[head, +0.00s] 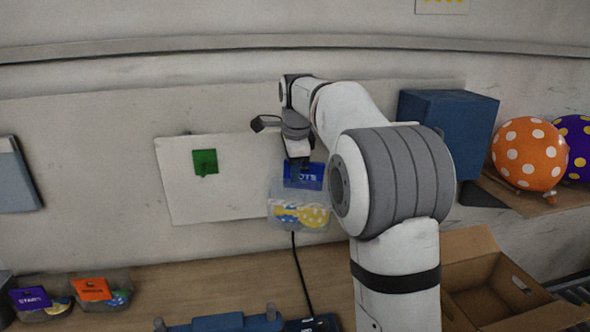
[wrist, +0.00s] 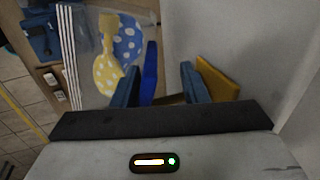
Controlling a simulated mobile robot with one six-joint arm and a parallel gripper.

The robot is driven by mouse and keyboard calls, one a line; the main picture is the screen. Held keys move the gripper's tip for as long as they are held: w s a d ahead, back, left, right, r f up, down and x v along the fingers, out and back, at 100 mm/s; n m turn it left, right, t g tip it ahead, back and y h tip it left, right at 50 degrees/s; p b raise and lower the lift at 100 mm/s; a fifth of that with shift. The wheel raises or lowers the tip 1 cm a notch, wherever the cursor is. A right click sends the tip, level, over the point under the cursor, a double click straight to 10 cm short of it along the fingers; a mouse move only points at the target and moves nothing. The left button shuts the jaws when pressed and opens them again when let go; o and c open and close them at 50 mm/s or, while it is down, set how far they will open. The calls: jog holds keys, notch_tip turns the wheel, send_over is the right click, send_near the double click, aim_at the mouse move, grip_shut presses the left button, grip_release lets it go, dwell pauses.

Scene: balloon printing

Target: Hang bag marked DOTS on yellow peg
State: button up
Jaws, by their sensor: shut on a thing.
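A clear bag (head: 298,214) with a blue header card (head: 302,176) hangs from my gripper (head: 297,172) in front of the wall board. The card's lettering is partly covered; its visible end fits DOTS. Dotted yellow and blue balloons show inside the bag, also in the wrist view (wrist: 128,38). My gripper (wrist: 158,82) is shut on the card's top, the blue strip (wrist: 150,72) between its fingers. A yellow plate (wrist: 217,78) shows just right of the fingers in the wrist view. I cannot make out its peg, and the plate is hidden in the head view.
A green plate (head: 205,161) with a small peg is on the white board (head: 180,200) to the left. Bags with purple (head: 31,298) and orange (head: 92,289) cards lie on the table. An open cardboard box (head: 490,285) and a blue box (head: 447,125) are at right.

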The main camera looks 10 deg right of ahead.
jog(key=shift+o, duration=1.4)
jog(key=shift+d+f, duration=0.1)
jog(key=shift+f, duration=0.15)
jog(key=shift+w+f, duration=0.1)
jog(key=shift+f, duration=0.15)
jog(key=shift+w+r+p, duration=0.2)
jog(key=shift+r+p, duration=0.45)
jog(key=shift+r, duration=2)
jog(key=s+b, duration=0.1)
jog(key=s, duration=0.1)
jog(key=s+r+b, duration=0.1)
jog(key=s+b, duration=0.1)
jog(key=s, duration=0.1)
jog(key=s+r+b, duration=0.1)
jog(key=s+b, duration=0.1)
jog(key=s, duration=0.1)
jog(key=shift+r, duration=0.2)
jog(key=shift+s, duration=0.1)
